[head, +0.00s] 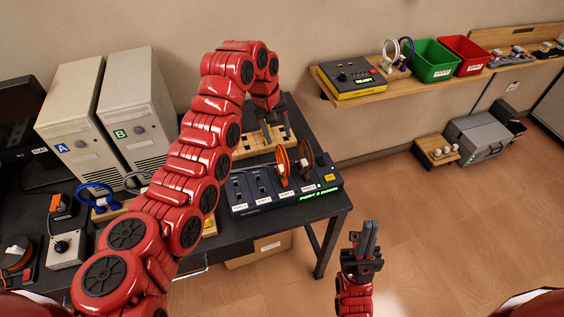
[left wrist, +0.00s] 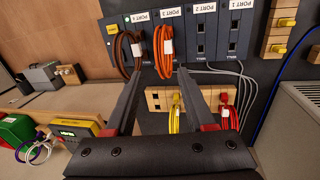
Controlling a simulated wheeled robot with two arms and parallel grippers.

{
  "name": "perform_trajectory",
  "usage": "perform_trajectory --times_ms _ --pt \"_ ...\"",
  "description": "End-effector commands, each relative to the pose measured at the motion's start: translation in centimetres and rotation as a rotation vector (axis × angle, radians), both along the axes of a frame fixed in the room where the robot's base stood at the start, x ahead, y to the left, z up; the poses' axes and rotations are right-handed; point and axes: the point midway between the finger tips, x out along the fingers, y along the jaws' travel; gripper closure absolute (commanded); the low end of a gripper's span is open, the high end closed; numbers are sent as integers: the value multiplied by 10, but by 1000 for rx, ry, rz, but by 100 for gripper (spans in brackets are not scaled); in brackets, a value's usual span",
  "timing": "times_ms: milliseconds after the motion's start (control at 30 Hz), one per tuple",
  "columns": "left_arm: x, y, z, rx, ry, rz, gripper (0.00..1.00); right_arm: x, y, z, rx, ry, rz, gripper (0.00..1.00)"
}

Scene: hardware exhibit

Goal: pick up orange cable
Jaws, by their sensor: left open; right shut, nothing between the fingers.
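The orange cable (head: 282,165) hangs as a coiled loop from the dark port box (head: 240,207) on the desk; in the left wrist view the orange cable (left wrist: 163,50) has a white tag and sits beyond the fingertips, roughly between them. A brown cable (head: 307,160) hangs beside it; in the left wrist view this brown cable (left wrist: 121,57) is near the left finger. My left gripper (head: 271,127) is above the desk behind the box; its fingers (left wrist: 160,72) are open and empty. My right gripper (head: 369,231) is shut and empty, off the desk's right side.
A wooden rack with yellow (left wrist: 175,115) and red (left wrist: 229,115) cables stands near the left gripper. Two computer towers (head: 133,120) stand left. A wall shelf (head: 360,86) at right holds a yellow-black device (head: 352,77) and bins. The floor right of the desk is open.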

Motion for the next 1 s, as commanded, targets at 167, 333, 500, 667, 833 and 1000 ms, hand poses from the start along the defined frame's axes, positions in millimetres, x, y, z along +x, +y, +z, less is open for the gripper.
perform_trajectory --times_ms 167,333,500,667,833,1000 --pt "0 -8 -32 0 3 -2 45 0 0 1 0 0 0 100" --pt "1 -9 -52 3 7 0 45 0 0 11 0 0 0 100" --pt "2 -11 -59 2 1 0 45 0 0 16 0 0 0 100" --pt "-1 -15 -75 2 6 0 45 0 0 36 0 0 0 100" --pt "0 -19 -99 3 4 -1 45 0 0 44 0 0 0 100" --pt "1 -20 -109 2 0 1 45 0 0 44 0 0 0 100"
